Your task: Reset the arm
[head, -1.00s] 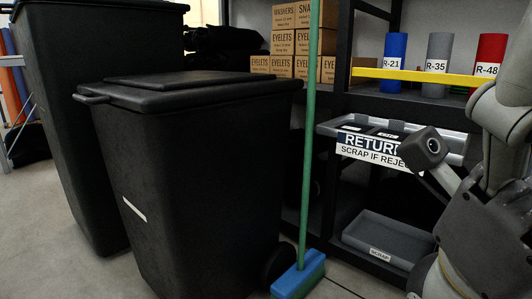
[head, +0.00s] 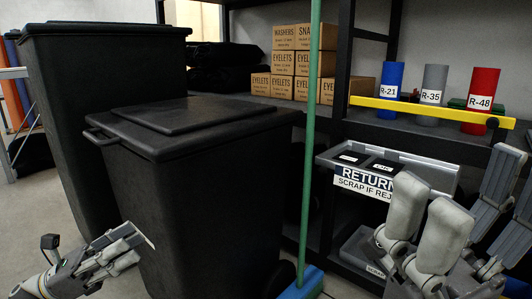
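My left gripper (head: 128,244) is at the lower left, in front of the smaller black bin. It points up and right, with a pale strip beside its fingertips. Its fingers lie close together in this view, and the gap between them is unclear. My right gripper (head: 511,178) is at the right edge, in front of the shelving, partly cut off by the frame. Its two dark fingers stand up and look apart, with nothing seen between them. No separate arm that the task names can be made out, apart from my own arms.
A smaller black lidded bin (head: 205,190) and a taller one (head: 80,120) fill the left. A green broom handle (head: 309,130) stands upright beside them. The shelving holds cartons (head: 290,62), a yellow bar (head: 420,108), blue, grey and red cylinders (head: 482,92), and a RETURN tray (head: 440,178).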

